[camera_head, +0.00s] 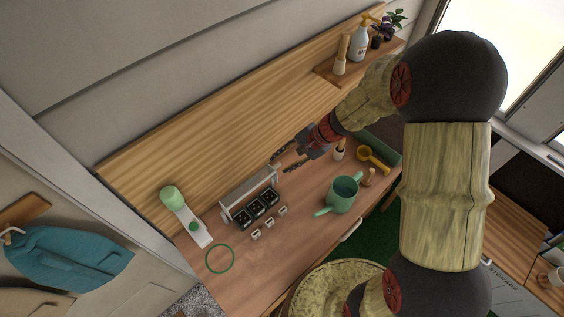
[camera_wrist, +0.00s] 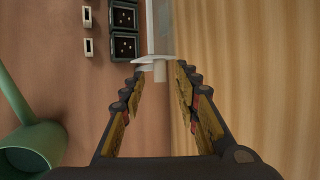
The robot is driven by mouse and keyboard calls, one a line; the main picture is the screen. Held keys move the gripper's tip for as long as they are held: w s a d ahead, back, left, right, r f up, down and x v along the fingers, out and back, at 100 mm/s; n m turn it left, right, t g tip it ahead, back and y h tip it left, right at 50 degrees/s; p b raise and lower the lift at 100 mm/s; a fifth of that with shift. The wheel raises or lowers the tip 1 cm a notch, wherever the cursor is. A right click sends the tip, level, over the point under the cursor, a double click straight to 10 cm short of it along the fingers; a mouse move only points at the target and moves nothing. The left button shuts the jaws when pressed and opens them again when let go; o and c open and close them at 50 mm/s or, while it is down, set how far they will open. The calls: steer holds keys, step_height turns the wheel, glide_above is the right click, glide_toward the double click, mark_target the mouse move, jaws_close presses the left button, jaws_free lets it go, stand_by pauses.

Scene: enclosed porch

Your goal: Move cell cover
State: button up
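The pale, see-through cell cover (camera_head: 250,188) stands upright along the back of a row of black cells (camera_head: 256,211) on the wooden table. Its end shows in the wrist view (camera_wrist: 160,30) with a small light knob (camera_wrist: 159,73) sticking out toward me. My gripper (camera_head: 280,163) is close to the right end of the cover in the head view. In the wrist view its two fingers (camera_wrist: 160,77) are spread apart, with the knob showing between their tips. I see no finger touching the knob, and cannot tell how far below the tips it lies.
Several small pale blocks (camera_head: 269,223) lie in front of the cells. A green-and-white device (camera_head: 186,216) and a green ring (camera_head: 220,258) are at left. A wooden board (camera_head: 240,120) rises behind the table.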

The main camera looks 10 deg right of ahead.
steer(key=shift+a+f, duration=0.35)
steer(key=shift+f, duration=0.2)
steer(key=c, duration=0.3)
steer(key=c, duration=0.4)
jaws_close()
